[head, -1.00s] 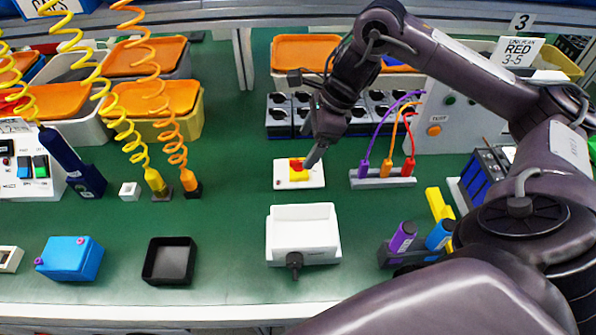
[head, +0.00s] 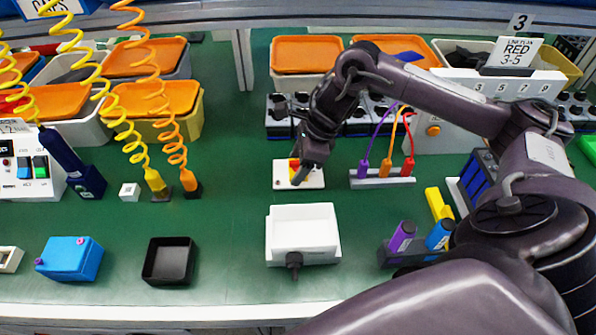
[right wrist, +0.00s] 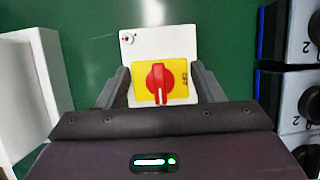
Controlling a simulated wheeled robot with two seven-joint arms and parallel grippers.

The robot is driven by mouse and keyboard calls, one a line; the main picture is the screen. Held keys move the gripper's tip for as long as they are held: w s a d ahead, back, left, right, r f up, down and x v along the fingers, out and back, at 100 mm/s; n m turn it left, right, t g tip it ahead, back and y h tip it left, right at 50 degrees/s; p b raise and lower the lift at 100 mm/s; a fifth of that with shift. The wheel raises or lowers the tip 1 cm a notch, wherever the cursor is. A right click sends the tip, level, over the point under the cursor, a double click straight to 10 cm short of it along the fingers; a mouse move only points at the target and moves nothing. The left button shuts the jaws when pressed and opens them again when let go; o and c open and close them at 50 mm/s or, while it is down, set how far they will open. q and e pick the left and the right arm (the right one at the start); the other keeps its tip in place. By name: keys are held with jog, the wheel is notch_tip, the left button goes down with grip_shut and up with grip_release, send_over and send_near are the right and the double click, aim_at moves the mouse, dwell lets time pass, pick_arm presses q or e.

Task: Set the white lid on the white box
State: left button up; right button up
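The white lid (head: 281,174) is a flat plate with a yellow square and a red rotary knob (right wrist: 160,80) on it. It lies on the green table, and in the right wrist view its bare white part (right wrist: 165,42) shows beyond the knob. My right gripper (head: 300,174) is over the lid and partly hides it. In the right wrist view my right gripper (right wrist: 159,72) is open, one finger on each side of the knob; I cannot tell whether they touch. The white box (head: 302,245) stands open and empty in front of the lid, a black fitting on its near side. My left gripper is out of view.
A rack of coloured plugs and leads (head: 383,180) stands just right of the lid. A holder with purple and blue cylinders (head: 408,250) is right of the box. A black tray (head: 168,260) is to the left. Green table is clear between box and tray.

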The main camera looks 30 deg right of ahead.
jog(key=c, duration=0.6)
jog(key=shift+c, duration=0.2)
jog(key=shift+r, duration=0.15)
